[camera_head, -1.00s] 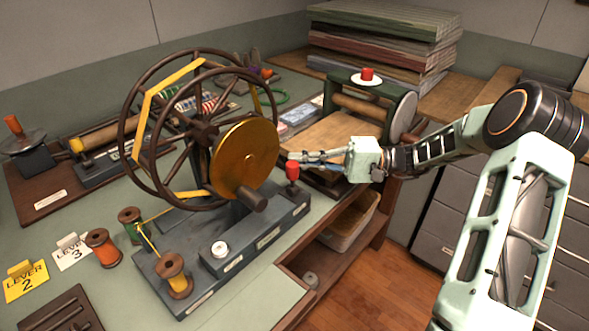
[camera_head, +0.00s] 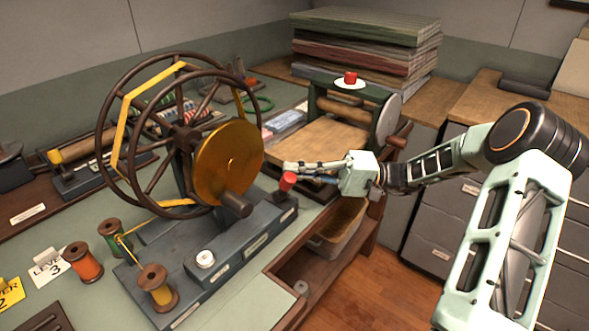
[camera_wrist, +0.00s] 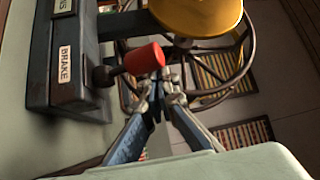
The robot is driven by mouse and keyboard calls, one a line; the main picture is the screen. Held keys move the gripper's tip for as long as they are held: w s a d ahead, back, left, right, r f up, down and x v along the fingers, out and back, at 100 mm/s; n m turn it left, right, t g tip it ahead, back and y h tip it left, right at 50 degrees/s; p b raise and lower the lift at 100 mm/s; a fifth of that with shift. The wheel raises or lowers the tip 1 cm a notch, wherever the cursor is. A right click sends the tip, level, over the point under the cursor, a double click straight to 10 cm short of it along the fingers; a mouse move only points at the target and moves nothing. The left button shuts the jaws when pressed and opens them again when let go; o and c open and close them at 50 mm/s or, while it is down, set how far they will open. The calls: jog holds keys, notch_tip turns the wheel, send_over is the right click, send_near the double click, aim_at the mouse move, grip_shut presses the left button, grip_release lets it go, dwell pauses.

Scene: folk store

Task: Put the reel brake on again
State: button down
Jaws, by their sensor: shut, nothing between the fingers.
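The reel brake is a short lever with a red knob (camera_head: 287,181) at the right end of the winder's grey base (camera_head: 240,243). The lever leans to the right in the head view. In the wrist view, its red knob (camera_wrist: 145,60) and dark stem stick out beside the label BRAKE (camera_wrist: 65,63). My gripper (camera_head: 290,167) is shut and empty, with its fingertips just behind and above the knob. In the wrist view, my fingertips (camera_wrist: 165,87) are close beside the knob; I cannot tell whether they touch it. The brass disc (camera_head: 222,160) and spoked reel (camera_head: 120,130) stand above the base.
A white knob (camera_head: 205,259) sits on the base front. Thread spools (camera_head: 157,288) and numbered lever cards (camera_head: 47,265) are at the left. A press with a wooden bed (camera_head: 325,141) stands behind my gripper. Open floor (camera_head: 370,290) lies at the lower right.

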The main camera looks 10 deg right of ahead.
jog(key=shift+s+d+f, duration=0.1)
jog(key=d+f, duration=0.1)
jog(key=d, duration=1)
jog(key=shift+d+f, duration=0.35)
